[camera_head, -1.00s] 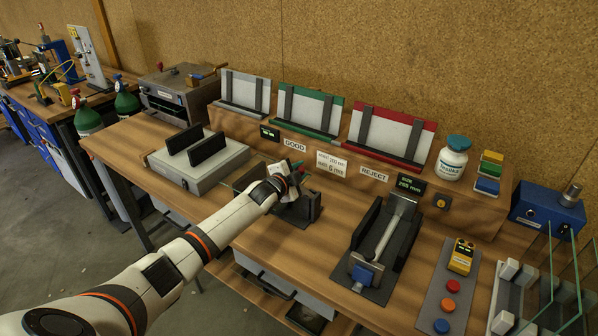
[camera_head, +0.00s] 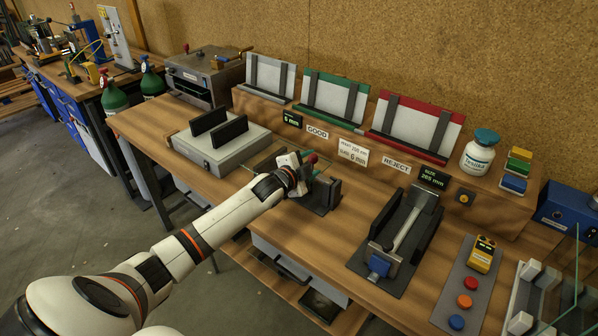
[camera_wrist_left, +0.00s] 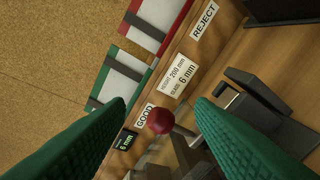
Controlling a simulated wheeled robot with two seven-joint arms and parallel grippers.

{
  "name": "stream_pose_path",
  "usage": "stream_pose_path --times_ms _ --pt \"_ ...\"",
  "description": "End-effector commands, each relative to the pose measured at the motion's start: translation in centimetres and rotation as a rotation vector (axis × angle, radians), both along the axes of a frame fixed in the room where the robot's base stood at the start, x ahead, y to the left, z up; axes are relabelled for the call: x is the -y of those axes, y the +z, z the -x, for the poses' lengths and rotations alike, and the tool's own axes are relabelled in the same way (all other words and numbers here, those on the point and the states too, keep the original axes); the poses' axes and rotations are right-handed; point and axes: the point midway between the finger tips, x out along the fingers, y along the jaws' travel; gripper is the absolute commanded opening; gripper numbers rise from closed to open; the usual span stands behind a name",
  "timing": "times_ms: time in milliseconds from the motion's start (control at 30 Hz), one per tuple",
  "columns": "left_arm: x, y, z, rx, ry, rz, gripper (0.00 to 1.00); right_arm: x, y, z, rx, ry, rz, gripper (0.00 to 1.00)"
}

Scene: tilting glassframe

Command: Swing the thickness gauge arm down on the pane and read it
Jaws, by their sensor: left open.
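The thickness gauge (camera_head: 328,192) is a dark bracket on the bench, partly hidden behind my left gripper (camera_head: 308,163). The gauge arm's round red knob (camera_wrist_left: 160,120) and its rod (camera_wrist_left: 182,131) show in the left wrist view. The knob lies between the two green fingers of my left gripper (camera_wrist_left: 162,122), which are open and apart from it in that picture. I cannot clearly make out a pane at the gauge. My right gripper is out of view.
A grey unit with two black plates (camera_head: 220,150) stands left of the gauge. A black cradle (camera_head: 400,235) with a rod stands to its right, and a button panel (camera_head: 467,285) is beyond that. The raised shelf with the GOOD sign (camera_head: 317,132) runs behind.

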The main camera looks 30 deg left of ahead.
Motion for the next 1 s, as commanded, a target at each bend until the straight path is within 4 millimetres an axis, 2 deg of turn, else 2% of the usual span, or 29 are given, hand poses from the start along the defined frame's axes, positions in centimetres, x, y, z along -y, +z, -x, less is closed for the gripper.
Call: stream_pose_path --times_ms 100,300,500,767,900,1000 --pt "-0.1 0.2 2.2 -0.002 -0.001 -0.001 0.49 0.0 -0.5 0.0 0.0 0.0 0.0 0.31" --pt "-0.1 0.9 4.7 -0.001 0.0 -0.001 0.49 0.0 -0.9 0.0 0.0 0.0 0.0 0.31" --pt "-0.1 1.3 5.7 0.0 0.001 0.0 0.49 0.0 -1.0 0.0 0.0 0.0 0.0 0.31" --pt "-0.1 1.4 5.8 0.0 0.0 0.001 0.49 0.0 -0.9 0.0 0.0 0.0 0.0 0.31" --pt "-0.1 1.3 5.7 0.003 0.014 0.054 0.28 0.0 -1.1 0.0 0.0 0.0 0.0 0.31" --pt "0.0 1.1 5.6 0.011 0.061 0.25 0.12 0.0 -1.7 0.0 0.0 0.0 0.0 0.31"
